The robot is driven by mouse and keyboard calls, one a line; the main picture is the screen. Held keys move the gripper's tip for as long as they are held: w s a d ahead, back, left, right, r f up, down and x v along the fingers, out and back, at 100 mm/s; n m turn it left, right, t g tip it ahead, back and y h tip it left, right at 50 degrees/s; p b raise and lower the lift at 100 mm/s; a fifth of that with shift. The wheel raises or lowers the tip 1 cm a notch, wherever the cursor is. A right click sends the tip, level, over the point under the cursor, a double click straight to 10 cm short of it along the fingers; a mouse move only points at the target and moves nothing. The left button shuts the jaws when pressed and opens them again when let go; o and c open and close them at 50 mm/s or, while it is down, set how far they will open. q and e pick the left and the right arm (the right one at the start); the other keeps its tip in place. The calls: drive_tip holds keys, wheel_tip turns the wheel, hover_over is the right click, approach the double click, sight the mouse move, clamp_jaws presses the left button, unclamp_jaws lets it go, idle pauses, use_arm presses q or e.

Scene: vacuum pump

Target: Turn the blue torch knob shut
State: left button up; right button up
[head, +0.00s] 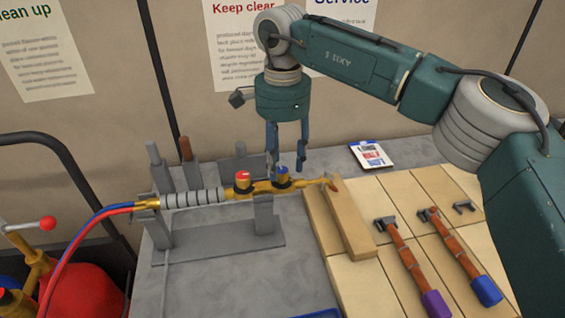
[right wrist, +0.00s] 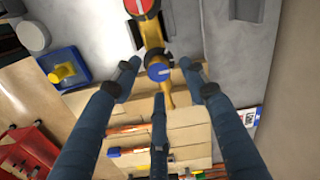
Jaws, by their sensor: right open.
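The blue torch knob (head: 282,171) sits on the brass torch (head: 262,187), which lies in a grey stand. In the right wrist view the blue knob (right wrist: 159,71) shows a pale line across its top. A red knob (head: 243,177) is on the torch to its left and shows at the top of the right wrist view (right wrist: 140,5). My right gripper (head: 287,168) points down over the blue knob, fingers spread. In the right wrist view its fingers (right wrist: 162,88) are around the knob with gaps; I cannot tell the exact height. My left gripper is not in view.
The grey stand (head: 225,241) has several uprights beside the torch. Red and blue hoses (head: 95,222) run off to the left. Wooden blocks (head: 345,222) lie under the torch tip. Brick-coloured tools with purple (head: 436,303) and blue (head: 486,290) ends lie at the right.

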drive_tip(key=shift+f, duration=0.55)
drive_tip(key=shift+s+f, duration=0.1)
drive_tip(key=shift+f, duration=0.4)
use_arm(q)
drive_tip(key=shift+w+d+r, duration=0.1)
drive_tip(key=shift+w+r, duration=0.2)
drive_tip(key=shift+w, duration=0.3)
use_arm(e)
clamp_jaws()
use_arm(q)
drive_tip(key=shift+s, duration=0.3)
